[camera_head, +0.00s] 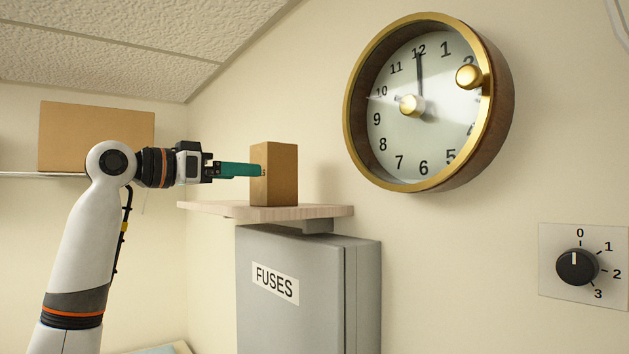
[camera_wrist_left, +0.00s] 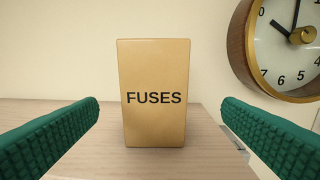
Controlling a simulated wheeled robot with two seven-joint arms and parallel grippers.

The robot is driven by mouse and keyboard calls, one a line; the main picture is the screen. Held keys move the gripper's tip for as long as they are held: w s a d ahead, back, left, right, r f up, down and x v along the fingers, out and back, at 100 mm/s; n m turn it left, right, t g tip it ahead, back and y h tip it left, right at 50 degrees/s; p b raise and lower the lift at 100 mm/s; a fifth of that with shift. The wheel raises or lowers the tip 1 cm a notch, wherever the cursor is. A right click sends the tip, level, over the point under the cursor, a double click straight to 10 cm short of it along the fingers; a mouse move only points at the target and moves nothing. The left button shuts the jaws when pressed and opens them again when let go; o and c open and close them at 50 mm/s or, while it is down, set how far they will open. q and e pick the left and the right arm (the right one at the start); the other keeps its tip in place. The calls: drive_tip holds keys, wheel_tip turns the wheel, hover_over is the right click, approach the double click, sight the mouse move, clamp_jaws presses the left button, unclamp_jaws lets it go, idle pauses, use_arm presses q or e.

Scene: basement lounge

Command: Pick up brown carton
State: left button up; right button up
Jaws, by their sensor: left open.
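The brown carton (camera_head: 274,174) stands upright on a small wooden shelf (camera_head: 205,207) above a grey fuse box. In the left wrist view the carton (camera_wrist_left: 156,75) is straight ahead, with "FUSES" printed on its front face. My left gripper (camera_head: 255,170) comes in level from the left, its green fingers pointing at the carton. In the left wrist view the left gripper (camera_wrist_left: 160,118) is open, with one finger to each side of the carton and gaps between. The fingers do not appear to touch it. My right gripper is not in view.
The grey fuse box (camera_head: 290,310) hangs just below the shelf. A large round clock (camera_head: 425,140) is on the wall to the right, with a dial switch (camera_head: 577,267) lower right. A larger cardboard box (camera_head: 95,137) sits on another shelf at the left.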

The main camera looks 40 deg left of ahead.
sight(281, 169)
use_arm(q)
drive_tip(key=shift+w+d+r+p, duration=0.15)
drive_tip(key=shift+w+r+p, duration=0.2)
drive_tip(key=shift+w+p, duration=0.3)
drive_tip(key=shift+p+x, duration=0.65)
drive_tip(key=shift+x, duration=0.55)
drive_tip(key=p+x, duration=0.1)
drive_tip(key=x, duration=0.2)
drive_tip(key=shift+w+r+p, duration=0.15)
drive_tip(key=shift+w+p, duration=0.15)
drive_tip(key=shift+p, duration=0.1)
drive_tip(key=p+x, duration=0.2)
drive_tip(key=x, duration=0.1)
drive_tip(key=shift+a+r, duration=0.1)
drive_tip(key=shift+a, duration=0.15)
drive_tip(key=shift+w+d, duration=0.1)
drive_tip(key=shift+w, duration=0.35)
drive_tip(key=shift+s, duration=0.1)
drive_tip(key=c, duration=1.1)
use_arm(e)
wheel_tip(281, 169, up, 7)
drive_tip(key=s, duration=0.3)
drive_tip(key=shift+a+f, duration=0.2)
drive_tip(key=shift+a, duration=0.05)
